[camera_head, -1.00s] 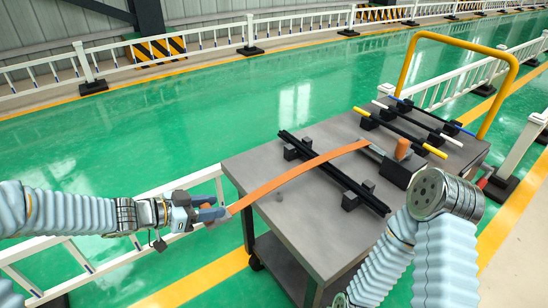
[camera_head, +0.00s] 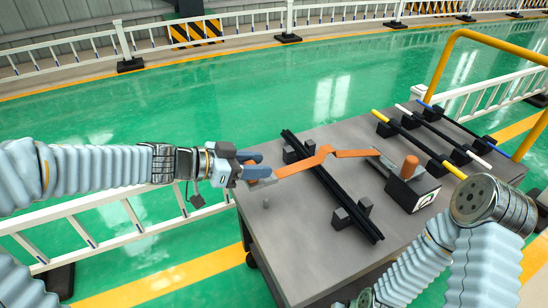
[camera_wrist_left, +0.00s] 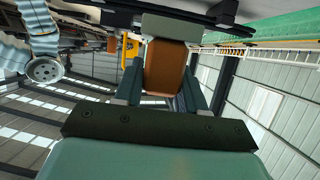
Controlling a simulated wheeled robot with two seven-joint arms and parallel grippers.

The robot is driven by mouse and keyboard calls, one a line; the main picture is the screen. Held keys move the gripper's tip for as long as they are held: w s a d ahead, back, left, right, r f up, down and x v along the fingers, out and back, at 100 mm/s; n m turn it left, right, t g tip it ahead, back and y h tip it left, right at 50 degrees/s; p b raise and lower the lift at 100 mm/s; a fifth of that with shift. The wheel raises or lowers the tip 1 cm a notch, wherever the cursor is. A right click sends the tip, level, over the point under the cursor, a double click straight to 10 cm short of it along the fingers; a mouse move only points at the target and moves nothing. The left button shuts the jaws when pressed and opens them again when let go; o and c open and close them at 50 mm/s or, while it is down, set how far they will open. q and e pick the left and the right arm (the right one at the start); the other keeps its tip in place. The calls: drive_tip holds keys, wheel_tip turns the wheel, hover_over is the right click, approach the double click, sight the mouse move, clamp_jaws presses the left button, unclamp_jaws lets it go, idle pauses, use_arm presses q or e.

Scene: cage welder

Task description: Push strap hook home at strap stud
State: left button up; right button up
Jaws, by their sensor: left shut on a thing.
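My left gripper (camera_head: 262,166) is shut on the free end of the orange strap (camera_head: 298,165), above the cart's left edge. A grey end piece, perhaps the strap hook (camera_head: 262,182), shows just below its fingers. The strap runs over the black bars with a raised kink, to a black ratchet block (camera_head: 412,190) with an orange handle. In the left wrist view, the orange strap (camera_wrist_left: 165,68) lies between the fingers. My right gripper is not visible.
The bundled black bars (camera_head: 335,190) lie across the grey cart (camera_head: 300,245) on small black blocks. Rods with yellow, white and blue ends (camera_head: 430,150) lie at the back right. A yellow handle (camera_head: 440,75) rises behind. The cart's front left is clear.

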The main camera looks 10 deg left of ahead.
sight(256, 185)
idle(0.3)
use_arm(q)
drive_tip(key=shift+f+b, duration=1.7)
drive_tip(key=shift+f, duration=1.45)
drive_tip(key=shift+f, duration=0.2)
drive_tip(key=shift+f, duration=0.4)
drive_tip(key=shift+f, duration=0.1)
drive_tip(key=shift+f, duration=0.35)
drive_tip(key=shift+f, duration=0.25)
